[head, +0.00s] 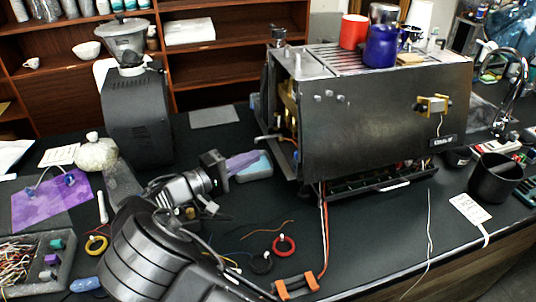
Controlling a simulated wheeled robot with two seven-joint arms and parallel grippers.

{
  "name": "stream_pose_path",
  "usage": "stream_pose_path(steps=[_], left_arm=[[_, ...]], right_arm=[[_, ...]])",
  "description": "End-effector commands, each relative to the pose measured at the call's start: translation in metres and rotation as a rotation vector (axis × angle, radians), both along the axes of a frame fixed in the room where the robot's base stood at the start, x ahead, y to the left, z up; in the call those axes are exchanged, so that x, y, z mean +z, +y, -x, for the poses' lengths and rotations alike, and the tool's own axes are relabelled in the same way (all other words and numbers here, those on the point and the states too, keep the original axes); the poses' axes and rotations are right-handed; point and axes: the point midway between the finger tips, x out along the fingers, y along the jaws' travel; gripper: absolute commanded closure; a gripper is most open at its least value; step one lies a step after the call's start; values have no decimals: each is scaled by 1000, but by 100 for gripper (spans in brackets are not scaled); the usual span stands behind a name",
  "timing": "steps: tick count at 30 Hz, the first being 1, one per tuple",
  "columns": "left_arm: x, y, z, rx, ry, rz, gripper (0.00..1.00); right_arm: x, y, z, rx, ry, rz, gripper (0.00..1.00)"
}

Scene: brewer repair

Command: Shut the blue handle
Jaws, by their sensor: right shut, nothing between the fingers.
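Two small blue fittings, one at the right (69,180) and one at the left (31,194), are joined by a pale tube on a purple cloth (55,210) at the far left. I cannot tell whether either is the blue handle or how it is turned. The espresso machine (385,125) stands at centre right with its left side open, showing brass parts and wiring; no blue handle is clear there. My right gripper (222,168) is shut and empty, left of the machine, near a blue and purple pad (247,165). My left gripper is not in view.
A black grinder (137,112) stands behind at left. A red cup (353,31) and blue jug (381,45) sit on the machine. Red (284,246) and yellow (96,245) rings, loose wires and an orange-handled tool (296,286) lie in front. A parts tray (62,270) is lower left.

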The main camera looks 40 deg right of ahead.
Motion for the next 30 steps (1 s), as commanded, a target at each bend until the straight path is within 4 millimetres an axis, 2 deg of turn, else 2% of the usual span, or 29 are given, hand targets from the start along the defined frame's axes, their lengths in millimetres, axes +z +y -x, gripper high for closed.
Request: stream_pose_path(steps=[8,15,18,24,30], left_arm=[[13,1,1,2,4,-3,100],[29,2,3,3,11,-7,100],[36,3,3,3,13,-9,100],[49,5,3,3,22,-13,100],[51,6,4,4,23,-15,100]], right_arm=[[4,-34,0,-4,1,2,100],[4,-83,-1,-4,3,2,100],[4,-99,0,-2,3,1,100],[4,-86,27,2,1,0,100],[1,-84,35,1,-1,0,100]])
